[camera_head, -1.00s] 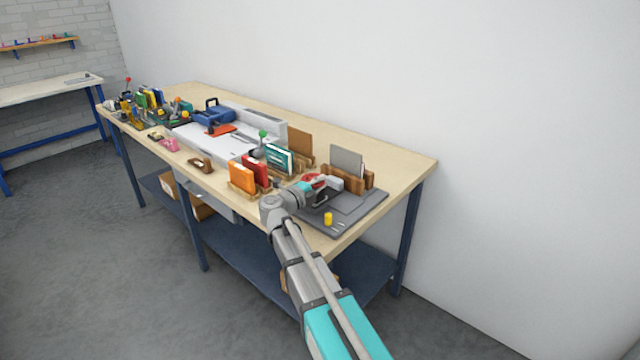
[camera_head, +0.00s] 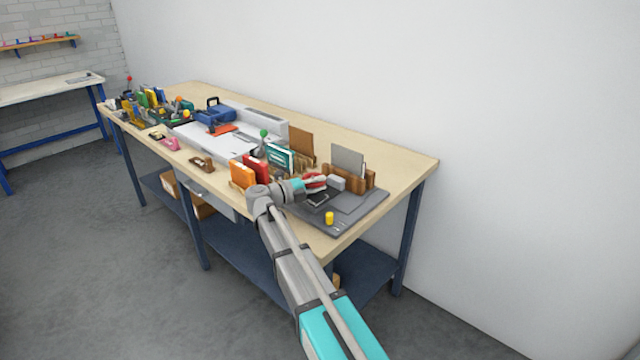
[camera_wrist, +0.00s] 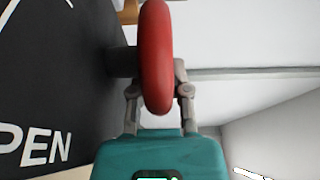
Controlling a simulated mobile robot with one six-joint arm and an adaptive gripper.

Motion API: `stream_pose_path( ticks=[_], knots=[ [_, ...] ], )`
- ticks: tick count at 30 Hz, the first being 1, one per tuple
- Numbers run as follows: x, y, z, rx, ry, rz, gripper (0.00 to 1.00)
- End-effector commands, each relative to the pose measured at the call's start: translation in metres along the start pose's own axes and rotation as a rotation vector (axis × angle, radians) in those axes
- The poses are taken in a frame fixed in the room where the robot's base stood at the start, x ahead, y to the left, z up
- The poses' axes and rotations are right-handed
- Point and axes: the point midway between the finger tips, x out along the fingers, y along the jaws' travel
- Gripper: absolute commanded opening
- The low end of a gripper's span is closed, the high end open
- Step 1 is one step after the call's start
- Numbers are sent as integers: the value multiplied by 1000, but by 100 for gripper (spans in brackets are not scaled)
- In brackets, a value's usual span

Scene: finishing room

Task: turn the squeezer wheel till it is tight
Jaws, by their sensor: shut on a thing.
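The squeezer wheel shows in the wrist view as a thick red ring (camera_wrist: 156,50), seen nearly edge-on, on a dark hub at its left. My gripper (camera_wrist: 158,92) has one finger on each side of the lower rim and is shut on it. In the head view the red wheel (camera_head: 314,181) is small, at the back of the dark grey board at the bench's near end. My gripper (camera_head: 303,186) reaches it from the left. Most of the squeezer's body is hidden or too small to make out.
A dark surface with white lettering (camera_wrist: 45,148) is close on the left in the wrist view. On the grey board (camera_head: 350,212) stands a yellow cylinder (camera_head: 329,218). A wooden holder (camera_head: 345,178) is behind, and orange (camera_head: 242,174) and red items stand left of my wrist.

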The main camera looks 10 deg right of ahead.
Motion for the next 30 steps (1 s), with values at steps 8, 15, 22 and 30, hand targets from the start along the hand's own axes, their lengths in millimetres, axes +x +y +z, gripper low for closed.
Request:
stream_pose_path(
  ticks=[8,15,22,30],
  knots=[
    [-2,0,0,0,60,1,0],
    [-2,0,-1,0,59,1,30],
    [-2,0,-1,0,58,0,39],
    [-4,0,0,0,57,0,39]
  ],
)
